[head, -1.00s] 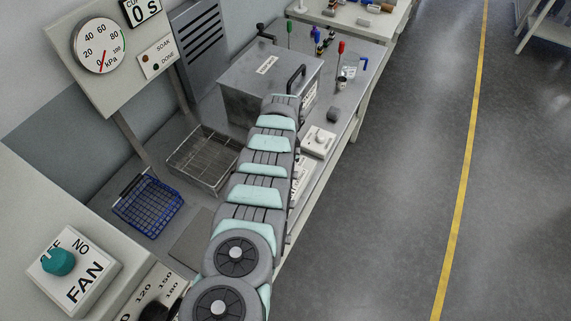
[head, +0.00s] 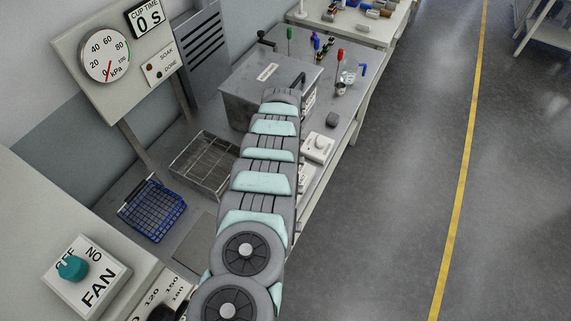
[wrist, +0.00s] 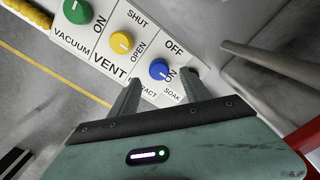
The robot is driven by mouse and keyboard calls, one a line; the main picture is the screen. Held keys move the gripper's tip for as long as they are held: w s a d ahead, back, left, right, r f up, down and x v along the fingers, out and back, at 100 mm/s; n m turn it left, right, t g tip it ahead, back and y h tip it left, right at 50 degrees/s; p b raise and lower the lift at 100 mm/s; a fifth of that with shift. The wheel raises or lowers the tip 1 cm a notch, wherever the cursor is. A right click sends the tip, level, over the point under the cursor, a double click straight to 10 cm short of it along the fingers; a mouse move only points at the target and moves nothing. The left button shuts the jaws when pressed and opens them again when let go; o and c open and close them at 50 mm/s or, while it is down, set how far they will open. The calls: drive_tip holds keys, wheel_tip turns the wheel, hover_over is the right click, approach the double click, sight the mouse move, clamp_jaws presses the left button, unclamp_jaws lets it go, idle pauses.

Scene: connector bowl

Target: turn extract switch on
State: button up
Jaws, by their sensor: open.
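I cannot tell exactly where the knob points. My gripper (wrist: 163,80) is open, with its two fingers apart below and on either side of the blue knob. Nothing is held between them. I cannot tell whether a finger touches the panel. In the head view my arm hides the switch and the gripper.
Beside the blue knob are a yellow VENT knob (wrist: 121,43) and a green VACUUM knob (wrist: 77,11). A grey tube (wrist: 265,62) runs close at the right. The head view shows a metal tank (head: 255,88), a wire basket (head: 205,162), a blue basket (head: 152,210) and a FAN switch (head: 87,276).

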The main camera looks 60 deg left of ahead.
wheel_tip(320, 180, up, 6)
drive_tip(key=shift+f, duration=0.1)
drive_tip(key=shift+s+d, duration=0.1)
drive_tip(key=shift+d, duration=0.05)
idle(0.8)
